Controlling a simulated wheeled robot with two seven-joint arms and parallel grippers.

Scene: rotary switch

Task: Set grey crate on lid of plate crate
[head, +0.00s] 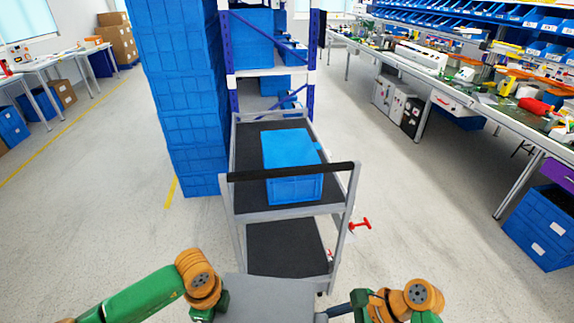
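A grey box-like thing (270,299), which looks like the grey crate, is at the bottom middle, cut off by the picture's lower edge. My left gripper (221,301) is at its left side and my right gripper (335,310) at its right side. Both seem to touch or nearly touch it; their fingertips are too small and hidden to show whether they are shut. A blue crate (291,150) with a flat blue top stands on the upper deck of a trolley, ahead of the grey crate. Whether this is the plate crate cannot be told.
The trolley (250,201) has dark decks and a black handle bar (290,171) on the near side. A tall stack of blue crates (185,90) stands to its left, a shelf rack (270,73) behind. A long workbench (440,80) runs along the right.

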